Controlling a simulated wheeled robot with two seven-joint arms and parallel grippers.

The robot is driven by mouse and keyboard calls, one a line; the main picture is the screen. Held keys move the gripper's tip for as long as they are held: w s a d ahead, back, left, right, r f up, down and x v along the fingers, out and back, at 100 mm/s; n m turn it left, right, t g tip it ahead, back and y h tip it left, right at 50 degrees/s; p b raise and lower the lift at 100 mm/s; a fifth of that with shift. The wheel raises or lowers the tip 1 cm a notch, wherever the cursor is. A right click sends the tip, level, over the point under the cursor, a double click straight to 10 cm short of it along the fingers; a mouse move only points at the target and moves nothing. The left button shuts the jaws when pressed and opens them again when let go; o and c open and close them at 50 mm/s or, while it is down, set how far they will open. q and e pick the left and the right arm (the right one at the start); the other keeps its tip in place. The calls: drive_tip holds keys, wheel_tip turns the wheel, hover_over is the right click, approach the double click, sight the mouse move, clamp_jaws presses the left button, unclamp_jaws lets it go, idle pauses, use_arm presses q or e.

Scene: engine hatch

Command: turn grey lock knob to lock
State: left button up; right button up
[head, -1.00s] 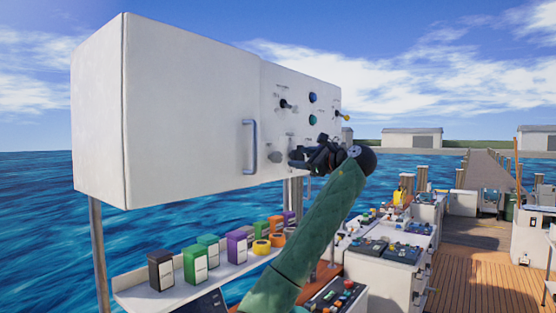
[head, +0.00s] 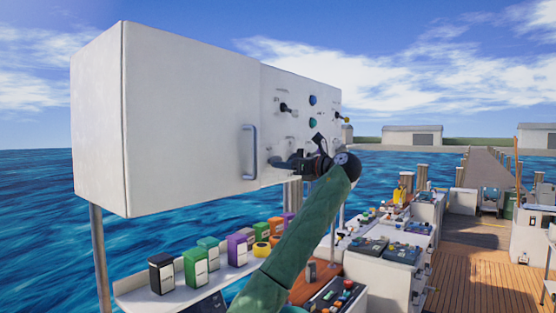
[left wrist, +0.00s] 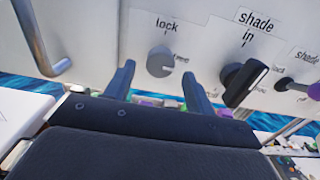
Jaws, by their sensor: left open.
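The grey lock knob (left wrist: 160,62) is a round knob on the white panel (left wrist: 90,45), with a "lock" label above it and a second one at its right. My left gripper (left wrist: 158,77) is open. Its two blue-grey fingers point at the panel, one on each side of the knob's lower part, with gaps beside it. I cannot tell how deep the fingers reach. In the head view the left gripper (head: 285,163) is at the panel's lower part and hides the knob. My right gripper is not in view.
A black "shade" knob (left wrist: 243,82) sits close to the right finger. A grey handle (head: 249,150) is on the white cabinet (head: 190,110) to the left. Below, a shelf (head: 160,300) holds several coloured boxes. Consoles (head: 385,265) stand at the right.

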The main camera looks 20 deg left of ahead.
use_arm(q)
drive_tip(key=p+x, duration=0.1)
drive_tip(key=x, duration=0.2)
drive_tip(key=shift+a+r+p, duration=0.15)
drive_tip(key=shift+a+p, duration=0.05)
drive_tip(key=shift+p, duration=0.1)
drive_tip(key=shift+w+a, duration=0.15)
drive_tip(key=shift+a, duration=0.1)
drive_tip(key=c, duration=1)
